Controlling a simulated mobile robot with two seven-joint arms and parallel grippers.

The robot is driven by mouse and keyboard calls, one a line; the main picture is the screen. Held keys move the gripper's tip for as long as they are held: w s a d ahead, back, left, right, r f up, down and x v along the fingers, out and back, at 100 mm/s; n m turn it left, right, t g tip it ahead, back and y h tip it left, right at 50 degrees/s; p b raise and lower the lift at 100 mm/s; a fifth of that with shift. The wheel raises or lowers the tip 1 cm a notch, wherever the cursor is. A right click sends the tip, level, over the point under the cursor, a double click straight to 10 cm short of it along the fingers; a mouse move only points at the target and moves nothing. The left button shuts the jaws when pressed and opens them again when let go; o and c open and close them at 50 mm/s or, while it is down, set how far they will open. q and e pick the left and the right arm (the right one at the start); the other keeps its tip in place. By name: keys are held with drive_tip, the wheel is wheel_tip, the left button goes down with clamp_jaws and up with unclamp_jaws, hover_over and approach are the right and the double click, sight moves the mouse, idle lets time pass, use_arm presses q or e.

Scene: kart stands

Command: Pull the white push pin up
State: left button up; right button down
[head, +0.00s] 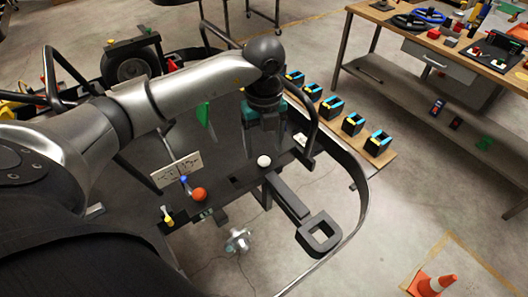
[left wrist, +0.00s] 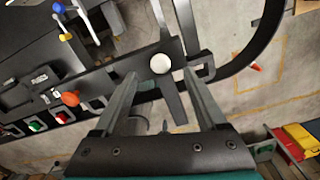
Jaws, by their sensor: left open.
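The white push pin (head: 264,161) shows as a round white knob on a dark panel, near a dark bar with a square loop end. In the left wrist view the knob (left wrist: 161,63) lies between the lines of the two fingers, near their tips. My left gripper (head: 263,125) is open and empty, above and behind the knob in the head view. Its fingers (left wrist: 160,76) point toward the panel in the wrist view. I cannot tell how far the tips are from the knob. The pin's shaft is hidden. My right gripper is not in view.
An orange knob (head: 199,194), a blue-tipped lever (head: 185,181) and a yellow-tipped lever (head: 167,216) stand left of the pin. A curved rail (head: 362,205) runs around the right side. Several black bins (head: 352,124) and a workbench (head: 455,50) are beyond.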

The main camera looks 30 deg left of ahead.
sight(264, 160)
use_arm(q)
wheel_tip(264, 160, down, 4)
drive_tip(key=shift+r, duration=0.2)
drive_tip(key=shift+f, duration=0.35)
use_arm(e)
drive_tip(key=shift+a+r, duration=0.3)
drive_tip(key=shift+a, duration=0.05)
use_arm(q)
clamp_jaws()
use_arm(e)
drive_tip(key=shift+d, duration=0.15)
use_arm(q)
drive_tip(key=shift+r+p, duration=0.65)
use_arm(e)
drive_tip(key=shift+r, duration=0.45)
use_arm(q)
unclamp_jaws()
drive_tip(key=shift+f, duration=0.1)
